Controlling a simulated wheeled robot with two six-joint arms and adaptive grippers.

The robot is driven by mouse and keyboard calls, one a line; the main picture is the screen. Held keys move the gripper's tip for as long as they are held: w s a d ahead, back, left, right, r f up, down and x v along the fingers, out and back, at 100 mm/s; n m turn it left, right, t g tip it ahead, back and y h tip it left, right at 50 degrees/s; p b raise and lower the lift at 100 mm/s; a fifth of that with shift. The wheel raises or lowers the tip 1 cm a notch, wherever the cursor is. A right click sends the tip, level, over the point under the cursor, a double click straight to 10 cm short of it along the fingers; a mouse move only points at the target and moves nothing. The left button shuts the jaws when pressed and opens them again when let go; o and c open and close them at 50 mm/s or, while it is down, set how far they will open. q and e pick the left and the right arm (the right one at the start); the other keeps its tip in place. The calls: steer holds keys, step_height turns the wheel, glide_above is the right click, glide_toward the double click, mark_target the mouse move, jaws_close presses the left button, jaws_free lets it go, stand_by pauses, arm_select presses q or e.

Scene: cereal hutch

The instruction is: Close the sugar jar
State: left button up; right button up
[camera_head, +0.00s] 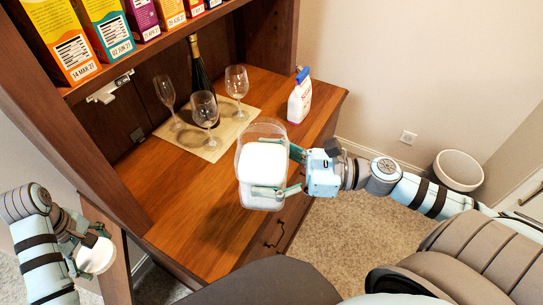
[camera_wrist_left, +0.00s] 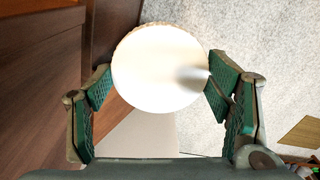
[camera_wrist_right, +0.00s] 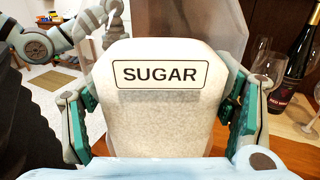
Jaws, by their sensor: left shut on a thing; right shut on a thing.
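The sugar jar (camera_head: 262,160) is a clear, open-topped container of white sugar; its SUGAR label (camera_wrist_right: 160,74) faces the right wrist camera. My right gripper (camera_head: 276,172) is shut around the jar's sides and holds it at the counter's front edge, seemingly raised. A round white lid (camera_head: 96,257) is at the lower left in the head view, well apart from the jar. My left gripper (camera_head: 86,250) is shut on it. In the left wrist view the lid (camera_wrist_left: 150,75) sits between both green finger pads, with a small knob showing at its right.
Three wine glasses (camera_head: 205,108) and a dark bottle (camera_head: 198,70) stand on a beige mat (camera_head: 213,150). A white bottle (camera_head: 300,100) with a blue cap stands at the counter's right. Cereal boxes (camera_head: 110,25) line the shelf above. The counter's left front (camera_head: 175,205) is clear.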

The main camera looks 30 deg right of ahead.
arm_select(q)
steer(key=shift+s+d+r, duration=0.1)
steer(key=shift+d+r, duration=0.05)
steer(key=shift+r, duration=0.05)
arm_select(e)
steer(key=shift+s+d+r, duration=0.15)
steer(key=shift+s, duration=0.15)
arm_select(q)
steer(key=shift+r, duration=0.2)
arm_select(e)
steer(key=shift+w+d+r, duration=0.1)
steer(key=shift+w+d, duration=0.1)
steer(key=shift+w, duration=0.05)
arm_select(q)
step_height(320, 180, up, 14)
steer(key=p, duration=1.4)
steer(key=shift+r+p, duration=0.15)
steer(key=shift+p, duration=0.25)
arm_select(e)
steer(key=w+d+r+m+t+h, duration=0.2)
steer(key=w+h, duration=0.4)
steer(key=w, duration=0.3)
steer(key=w+d+r+m+t+h, duration=0.2)
steer(key=w+d+m+t+h, duration=0.3)
steer(key=w, duration=0.5)
steer(key=shift+d+m+h, duration=0.5)
steer(key=shift+m+h, duration=0.1)
steer(key=shift+m, duration=0.5)
steer(key=shift+d+f, duration=0.1)
